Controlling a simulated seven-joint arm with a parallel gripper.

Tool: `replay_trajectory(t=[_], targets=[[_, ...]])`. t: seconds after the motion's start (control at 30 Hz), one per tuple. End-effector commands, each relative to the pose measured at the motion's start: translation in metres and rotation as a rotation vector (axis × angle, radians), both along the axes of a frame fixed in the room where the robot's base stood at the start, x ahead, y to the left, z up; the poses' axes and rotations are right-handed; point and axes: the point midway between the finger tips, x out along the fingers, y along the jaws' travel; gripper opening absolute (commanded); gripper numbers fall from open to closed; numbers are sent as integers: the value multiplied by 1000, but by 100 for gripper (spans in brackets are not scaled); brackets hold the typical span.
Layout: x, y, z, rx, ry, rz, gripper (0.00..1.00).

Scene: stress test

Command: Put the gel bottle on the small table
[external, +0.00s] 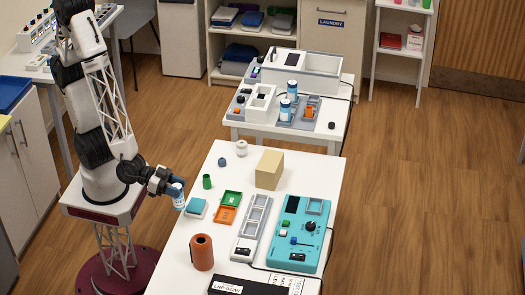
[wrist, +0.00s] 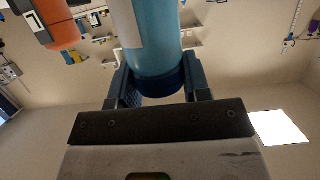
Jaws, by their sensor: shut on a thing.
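My gripper (external: 172,187) is shut on the gel bottle (external: 179,194), a small bottle with a white and light blue body. It holds the bottle beside the left edge of the near long table. In the wrist view the bottle (wrist: 150,45) is light blue with a pale label and a dark blue end, between the two fingers of my gripper (wrist: 160,85). The smaller white table (external: 338,112) stands behind the long one, at upper middle. It carries two blue-and-white bottles, a white open box and grey devices.
The long white table (external: 185,262) holds an orange-brown cylinder (external: 202,252), a tan block (external: 269,169), a teal device (external: 300,234), a grey tray strip (external: 251,228), small coloured trays and several small cylinders. Cables hang along its right side. Wooden floor is open at right.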

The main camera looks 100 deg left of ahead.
Motion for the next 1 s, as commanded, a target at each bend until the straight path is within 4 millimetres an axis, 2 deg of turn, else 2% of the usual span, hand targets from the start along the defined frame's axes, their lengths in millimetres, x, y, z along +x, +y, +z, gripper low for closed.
replay_trajectory(t=[0.27,0.47,0.67,1.0], targets=[[4,-3,1,0,0,-3,13],[21,-16,5,0,1,-20,13],[54,-42,12,0,0,-51,13],[131,-95,27,0,0,-122,13]])
